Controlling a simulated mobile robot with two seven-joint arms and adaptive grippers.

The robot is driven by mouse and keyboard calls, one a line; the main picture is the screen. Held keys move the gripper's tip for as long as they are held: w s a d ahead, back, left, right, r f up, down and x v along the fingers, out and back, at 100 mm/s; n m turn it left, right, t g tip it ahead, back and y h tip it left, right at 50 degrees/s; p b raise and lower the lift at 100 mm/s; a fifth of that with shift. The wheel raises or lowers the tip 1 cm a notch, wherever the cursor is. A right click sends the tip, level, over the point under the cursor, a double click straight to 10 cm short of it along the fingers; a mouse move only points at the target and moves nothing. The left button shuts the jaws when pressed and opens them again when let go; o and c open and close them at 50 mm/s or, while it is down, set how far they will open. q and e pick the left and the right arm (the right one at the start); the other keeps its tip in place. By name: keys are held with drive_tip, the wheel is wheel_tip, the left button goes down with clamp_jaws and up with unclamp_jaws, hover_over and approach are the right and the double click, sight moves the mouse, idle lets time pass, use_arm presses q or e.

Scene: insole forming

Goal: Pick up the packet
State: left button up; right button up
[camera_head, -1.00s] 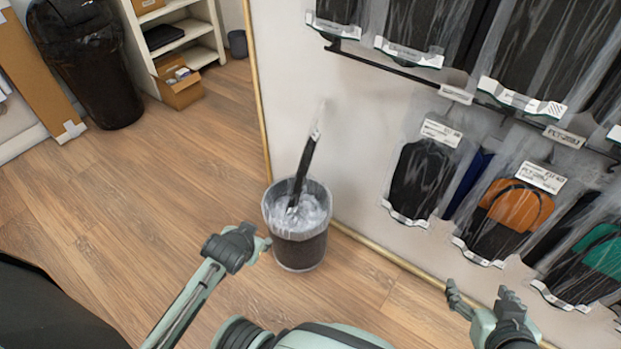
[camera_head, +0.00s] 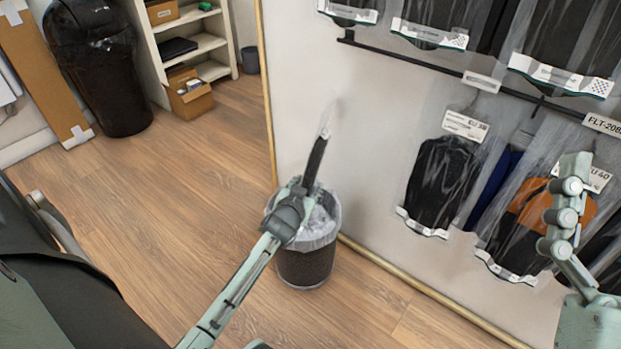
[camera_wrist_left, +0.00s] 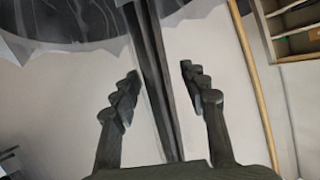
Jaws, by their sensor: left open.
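A slim dark packet (camera_head: 315,162) with a clear plastic top stands tilted in the wastebasket (camera_head: 305,262), leaning up beside the white wall. My left gripper (camera_head: 296,190) is at the packet's middle, just above the basket rim, and covers part of it. In the left wrist view the open left gripper (camera_wrist_left: 160,80) has a finger on either side of a long dark strip (camera_wrist_left: 152,60), which looks like the packet seen edge-on. A gap shows on both sides. My right gripper (camera_head: 572,175) is raised in front of the hanging packets; its jaws cannot be made out.
Clear-wrapped packets (camera_head: 440,185) hang on the wall at right, below a dark rail (camera_head: 420,65). A black bin (camera_head: 100,70), a white shelf unit (camera_head: 205,45) and an open cardboard box (camera_head: 188,95) stand at back left. The wooden floor (camera_head: 180,200) between is clear.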

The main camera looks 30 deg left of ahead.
use_arm(q)
drive_tip(key=shift+w+a+f, duration=0.2)
drive_tip(key=shift+w+f, duration=0.1)
drive_tip(key=shift+w, duration=0.25)
clamp_jaws()
use_arm(e)
drive_tip(key=shift+s+d+r, duration=0.15)
drive_tip(key=shift+s+r, duration=0.1)
drive_tip(key=shift+s, duration=0.05)
use_arm(q)
drive_tip(key=shift+r, duration=0.15)
use_arm(e)
drive_tip(key=shift+w, duration=0.1)
